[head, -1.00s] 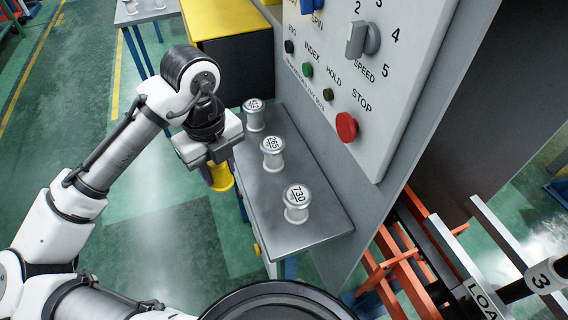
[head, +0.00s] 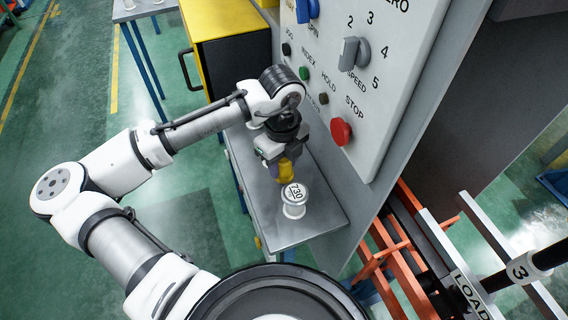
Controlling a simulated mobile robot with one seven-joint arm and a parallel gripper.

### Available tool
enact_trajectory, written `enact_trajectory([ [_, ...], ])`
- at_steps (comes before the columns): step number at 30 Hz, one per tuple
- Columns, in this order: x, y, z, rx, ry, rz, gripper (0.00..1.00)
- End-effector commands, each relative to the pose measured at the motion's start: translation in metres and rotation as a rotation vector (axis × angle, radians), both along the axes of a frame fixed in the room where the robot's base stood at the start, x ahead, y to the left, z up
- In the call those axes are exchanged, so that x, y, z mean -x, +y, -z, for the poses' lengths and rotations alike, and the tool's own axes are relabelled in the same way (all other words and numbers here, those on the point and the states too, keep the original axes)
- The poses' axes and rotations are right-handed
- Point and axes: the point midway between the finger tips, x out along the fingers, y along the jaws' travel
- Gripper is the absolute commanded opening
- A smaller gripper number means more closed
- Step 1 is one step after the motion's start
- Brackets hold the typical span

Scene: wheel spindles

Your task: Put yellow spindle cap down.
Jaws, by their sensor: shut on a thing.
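The yellow spindle cap (head: 286,171) is in my gripper (head: 281,166), which is shut on it. In the head view the cap hangs just behind the white cap marked 730 (head: 294,200), over the grey metal shelf (head: 312,228). The yellow cap's lower end is close to the 730 cap in the picture. I cannot tell whether it touches the shelf. My arm hides the other white caps that stood further back on the shelf.
A grey control panel with a red STOP button (head: 341,131) and a speed knob (head: 354,54) rises close to the right of my gripper. Orange rails (head: 405,250) lie at the lower right. A yellow and black cabinet (head: 228,45) stands behind.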

Motion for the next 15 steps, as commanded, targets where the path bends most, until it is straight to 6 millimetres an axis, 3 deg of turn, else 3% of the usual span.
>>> enact_trajectory([
  [6,-0.001,-0.004,0.017,0.000,0.000,0.001,0.14],
  [15,-0.001,-0.004,0.021,0.001,-0.001,0.000,0.14],
])
